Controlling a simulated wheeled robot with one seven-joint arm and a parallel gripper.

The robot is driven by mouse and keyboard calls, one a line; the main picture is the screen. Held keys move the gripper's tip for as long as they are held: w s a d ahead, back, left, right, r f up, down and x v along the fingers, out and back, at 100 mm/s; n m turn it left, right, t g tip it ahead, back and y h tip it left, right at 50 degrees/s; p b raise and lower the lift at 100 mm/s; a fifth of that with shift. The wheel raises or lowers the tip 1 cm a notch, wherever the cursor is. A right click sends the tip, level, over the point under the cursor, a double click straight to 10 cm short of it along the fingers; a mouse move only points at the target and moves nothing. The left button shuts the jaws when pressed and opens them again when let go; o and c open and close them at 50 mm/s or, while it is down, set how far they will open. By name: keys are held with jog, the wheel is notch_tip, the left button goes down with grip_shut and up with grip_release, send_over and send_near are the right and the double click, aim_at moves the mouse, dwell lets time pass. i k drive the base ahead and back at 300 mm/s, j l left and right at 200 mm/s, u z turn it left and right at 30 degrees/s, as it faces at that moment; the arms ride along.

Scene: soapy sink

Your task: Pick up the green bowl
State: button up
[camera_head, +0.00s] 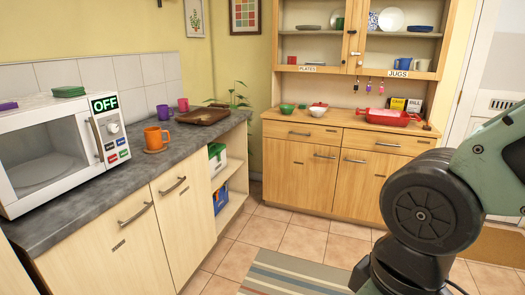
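The green bowl (287,109) sits upright on the wooden sideboard top (340,122), at its left end near the back wall. It is small and far off in the view. A small dark green item is just right of it, and a white bowl (318,111) stands further right. My arm shows at the right edge of the view, well apart from the bowl. My gripper is out of the picture.
A grey counter (190,140) on the left holds a microwave (60,150), an orange mug (156,139) and a brown tray (203,115). A red tray (392,118) lies on the sideboard's right. Tiled floor (262,232) with a striped rug (290,275) is clear.

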aim_at(287, 110)
jog(key=i, duration=2.15)
jog(key=i+z, duration=0.15)
jog(key=i, duration=0.3)
jog(key=i+j+z, duration=0.1)
jog(key=i, duration=0.35)
jog(key=i+j+z, duration=0.15)
jog(key=i, duration=0.3)
jog(key=i+j+z, duration=0.15)
jog(key=i, duration=0.3)
jog(key=i+j+z, duration=0.1)
jog(key=i+j, duration=0.2)
jog(key=i, duration=0.15)
